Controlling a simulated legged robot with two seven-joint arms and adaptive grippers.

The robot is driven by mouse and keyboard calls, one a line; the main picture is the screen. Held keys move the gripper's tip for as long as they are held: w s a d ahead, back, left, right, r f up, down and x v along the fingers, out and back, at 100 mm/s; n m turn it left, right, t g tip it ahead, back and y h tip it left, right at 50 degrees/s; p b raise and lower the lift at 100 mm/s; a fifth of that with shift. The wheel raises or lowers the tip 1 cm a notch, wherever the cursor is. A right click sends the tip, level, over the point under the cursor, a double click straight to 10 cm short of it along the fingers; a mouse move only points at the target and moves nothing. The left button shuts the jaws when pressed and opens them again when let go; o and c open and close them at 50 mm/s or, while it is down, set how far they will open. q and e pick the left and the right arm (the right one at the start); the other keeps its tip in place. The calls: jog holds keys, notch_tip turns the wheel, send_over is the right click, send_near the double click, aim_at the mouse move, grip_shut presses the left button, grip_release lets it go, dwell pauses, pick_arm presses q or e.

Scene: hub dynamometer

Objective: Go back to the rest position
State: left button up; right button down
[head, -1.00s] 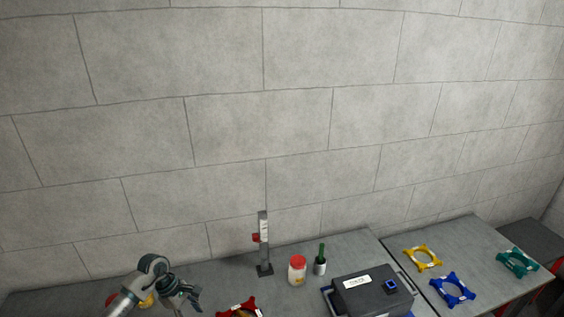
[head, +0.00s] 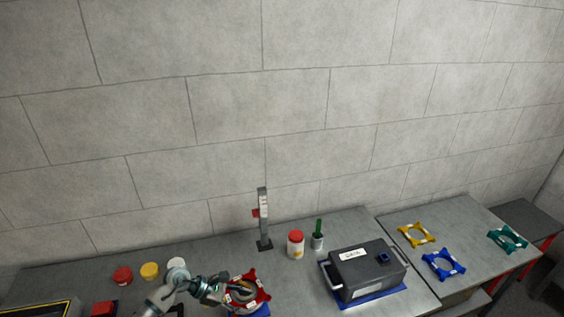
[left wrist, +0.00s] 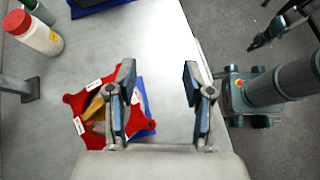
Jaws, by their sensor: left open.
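My left gripper (head: 222,291) is open and empty, above the grey bench beside a red four-lobed frame (head: 251,292).
A dark box (head: 365,270) stands on a blue mat. A red-capped jar (head: 296,245), a green-handled tool in a cup (head: 318,237) and an upright stand (head: 264,222) are behind. Yellow (head: 417,235), blue (head: 443,265) and green (head: 507,239) frames lie on the right table.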

pick_arm(q)
jog(key=d+r+n+t+h, duration=0.6)
jog(key=d+r+n+t, duration=0.35)
jog(key=n, duration=0.55)
jog(key=s+a+f+n+t+y, duration=0.1)
jog(key=a+f+n+t+y, duration=0.25)
jog(key=a+n+y, duration=0.55)
jog(key=a+f+n+t+y, duration=0.2)
jog(key=a+n+t+y, duration=0.25)
jog(key=n, duration=0.95)
jog(key=s+a+f+n+g+y, duration=0.45)
jog(key=s+f+n, duration=0.3)
jog(key=f, duration=0.25)
jog(key=s+f+n+g+h, duration=0.1)
jog(key=s+f+n+g, duration=0.35)
jog(key=s, duration=0.55)
jog(key=s+f+n+g, duration=0.3)
jog(key=s+f+g, duration=0.3)
jog(key=s, duration=0.5)
notch_tip(320, 180, down, 23)
jog(key=s+a+f+g, duration=0.1)
jog(key=s+a+f, duration=0.1)
jog(key=s+f, duration=0.7)
jog(key=s+a+f+g, duration=0.1)
jog(key=s+f, duration=0.9)
jog(key=shift+a+m, duration=0.35)
jog(key=shift+m, duration=0.05)
